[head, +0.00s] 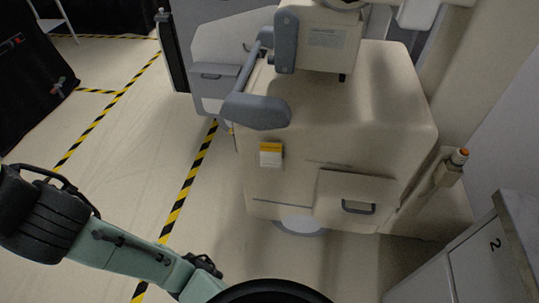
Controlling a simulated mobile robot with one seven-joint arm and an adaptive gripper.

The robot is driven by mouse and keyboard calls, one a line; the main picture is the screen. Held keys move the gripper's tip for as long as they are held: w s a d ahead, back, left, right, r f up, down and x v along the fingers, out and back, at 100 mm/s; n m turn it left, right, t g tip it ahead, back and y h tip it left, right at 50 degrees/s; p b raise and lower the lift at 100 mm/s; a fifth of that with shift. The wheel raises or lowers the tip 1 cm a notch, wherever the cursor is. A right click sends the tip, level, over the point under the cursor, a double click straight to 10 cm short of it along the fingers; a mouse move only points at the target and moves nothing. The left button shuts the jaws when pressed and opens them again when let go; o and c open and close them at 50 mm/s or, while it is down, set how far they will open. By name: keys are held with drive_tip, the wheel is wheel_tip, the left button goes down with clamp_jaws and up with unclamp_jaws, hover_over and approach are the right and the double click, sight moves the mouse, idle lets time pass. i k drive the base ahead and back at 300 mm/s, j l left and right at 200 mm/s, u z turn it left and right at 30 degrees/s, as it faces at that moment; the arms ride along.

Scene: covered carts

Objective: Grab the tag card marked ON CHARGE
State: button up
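A small tag card (270,155) with an orange-yellow top band and a white lower part hangs on the front face of a large beige machine, near its left edge. Its lettering is too small to read, so I cannot tell whether it says ON CHARGE. My arm shows at the lower left, well below and to the left of the card. My gripper's fingers cannot be made out in the head view. Nothing is seen touching the card.
The beige machine (350,125) has a grey handle (255,110) jutting out above the card. A grey cabinet (470,265) marked 2 stands at the lower right. Black covered items (30,75) stand at the far left. Striped floor tape (187,190) crosses open floor left of the machine.

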sight(271, 153)
drive_tip(key=j+z, duration=0.25)
drive_tip(key=z, duration=0.25)
drive_tip(key=j+z, duration=0.25)
drive_tip(key=z, duration=0.25)
drive_tip(key=j+z, duration=0.15)
drive_tip(key=j, duration=0.25)
drive_tip(key=k+j+z, duration=0.15)
drive_tip(key=j, duration=0.25)
drive_tip(key=j+z, duration=0.2)
drive_tip(key=j, duration=0.15)
drive_tip(key=k+j, duration=0.1)
drive_tip(key=j, duration=0.25)
drive_tip(key=k+j, duration=0.15)
drive_tip(key=j, duration=0.15)
drive_tip(key=k+j, duration=0.1)
drive_tip(key=j, duration=0.25)
drive_tip(key=k+j, duration=0.15)
drive_tip(key=j, duration=0.15)
